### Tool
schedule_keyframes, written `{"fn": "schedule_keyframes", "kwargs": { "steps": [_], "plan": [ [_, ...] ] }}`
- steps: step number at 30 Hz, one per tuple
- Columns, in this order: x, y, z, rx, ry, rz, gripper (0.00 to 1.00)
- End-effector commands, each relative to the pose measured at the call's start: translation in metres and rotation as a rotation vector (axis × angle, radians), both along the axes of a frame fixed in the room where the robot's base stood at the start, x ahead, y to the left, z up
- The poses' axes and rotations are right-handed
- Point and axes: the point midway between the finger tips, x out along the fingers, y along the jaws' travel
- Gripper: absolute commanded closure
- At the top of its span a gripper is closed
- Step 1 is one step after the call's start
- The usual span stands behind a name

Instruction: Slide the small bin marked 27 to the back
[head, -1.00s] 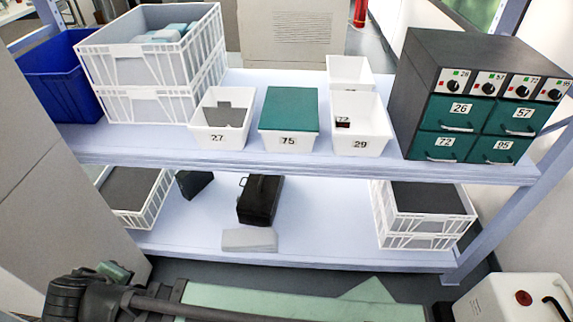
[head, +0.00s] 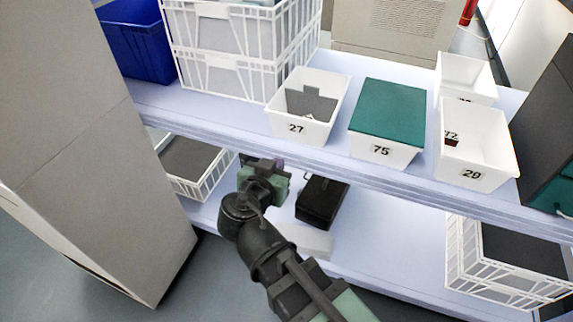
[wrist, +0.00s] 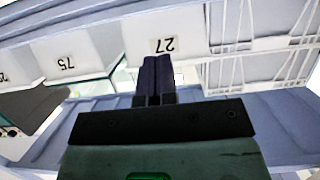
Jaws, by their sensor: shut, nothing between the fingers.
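The small white bin marked 27 (head: 318,129) stands upright on the upper shelf with a grey piece inside. It is beside the green-lidded bin marked 75 (head: 388,118) and right of the stacked white crates (head: 225,72). In the wrist view, bin 27 (wrist: 190,35) shows its label upside down, straight beyond my fingers. My gripper (wrist: 155,65) is shut with nothing between its dark purple fingers. In the head view my gripper (head: 273,165) is in front of the shelf edge, below and left of bin 27, and apart from it.
A dark cabinet (head: 545,120) is at the far right, a blue bin (head: 130,45) at the left. The lower shelf holds a black case (head: 322,200) and crates.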

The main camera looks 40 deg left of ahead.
Motion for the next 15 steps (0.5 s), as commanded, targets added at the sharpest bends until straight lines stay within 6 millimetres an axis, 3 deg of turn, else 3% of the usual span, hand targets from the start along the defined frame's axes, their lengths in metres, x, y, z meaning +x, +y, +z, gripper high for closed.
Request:
{"fn": "schedule_keyframes", "kwargs": {
  "steps": [5, 12, 15],
  "plan": [
    [0.026, 0.008, 0.0, -0.002, 0.002, -0.004, 1.0],
    [0.081, 0.022, 0.0, -0.002, 0.001, -0.003, 1.0],
    [0.093, 0.024, 0.0, -0.002, 0.002, -0.002, 1.0]
  ]
}}
